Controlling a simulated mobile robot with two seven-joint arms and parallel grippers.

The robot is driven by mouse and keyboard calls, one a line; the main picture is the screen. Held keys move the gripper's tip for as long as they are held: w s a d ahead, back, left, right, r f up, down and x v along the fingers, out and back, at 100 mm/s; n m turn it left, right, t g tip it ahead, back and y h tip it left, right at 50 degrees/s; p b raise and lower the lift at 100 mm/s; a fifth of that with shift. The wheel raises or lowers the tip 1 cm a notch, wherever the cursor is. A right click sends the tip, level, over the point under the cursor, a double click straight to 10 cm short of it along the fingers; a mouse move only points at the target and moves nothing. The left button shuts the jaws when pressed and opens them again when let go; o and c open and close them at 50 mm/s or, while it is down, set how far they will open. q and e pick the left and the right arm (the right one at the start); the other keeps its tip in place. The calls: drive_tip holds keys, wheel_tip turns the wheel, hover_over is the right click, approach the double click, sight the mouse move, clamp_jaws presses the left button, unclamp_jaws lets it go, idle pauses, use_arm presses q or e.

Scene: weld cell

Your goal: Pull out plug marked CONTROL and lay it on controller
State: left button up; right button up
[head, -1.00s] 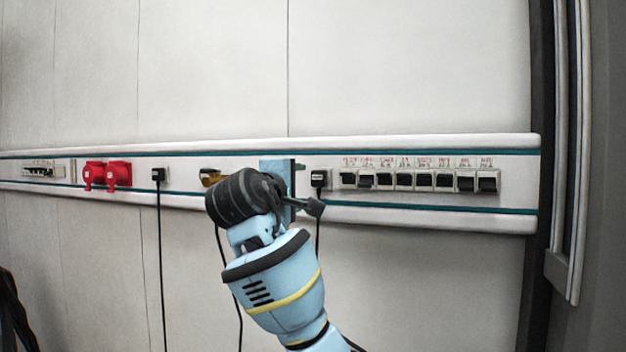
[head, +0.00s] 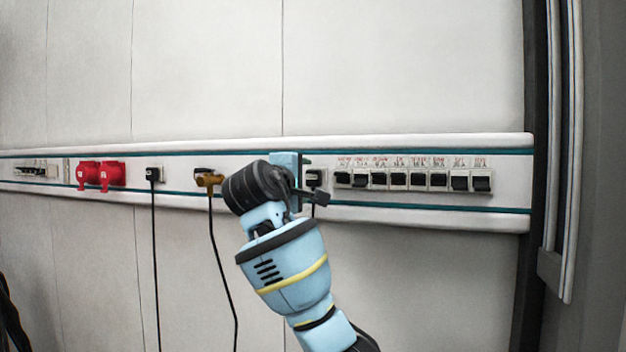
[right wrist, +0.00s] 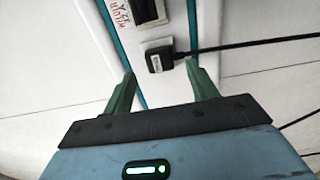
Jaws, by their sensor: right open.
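A black plug (head: 314,178) with a pale label sits in the wall rail, just left of the switch row. The label is too small to read. The plug also shows in the right wrist view (right wrist: 160,60), with its black cable running off to the right. My right gripper (head: 306,176) is open at this plug. In the right wrist view its two green fingers (right wrist: 160,72) stand on either side of the plug, with gaps on both sides. Another black plug (head: 154,174) and a brass-coloured plug (head: 209,179) sit further left. No controller can be made out. My left gripper is out of view.
The white rail (head: 430,143) with teal stripes runs along a panelled wall. A row of black switches (head: 399,180) with red-lettered labels lies close right of the plug. Two red sockets (head: 100,174) are at the left. A dark upright frame (head: 535,100) stands at the right.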

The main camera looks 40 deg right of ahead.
sight(311, 179)
drive_tip(key=shift+x, duration=2.1)
clamp_jaws()
drive_tip(key=shift+a, duration=0.1)
drive_tip(key=shift+v, duration=2.9)
drive_tip(key=shift+f, duration=0.1)
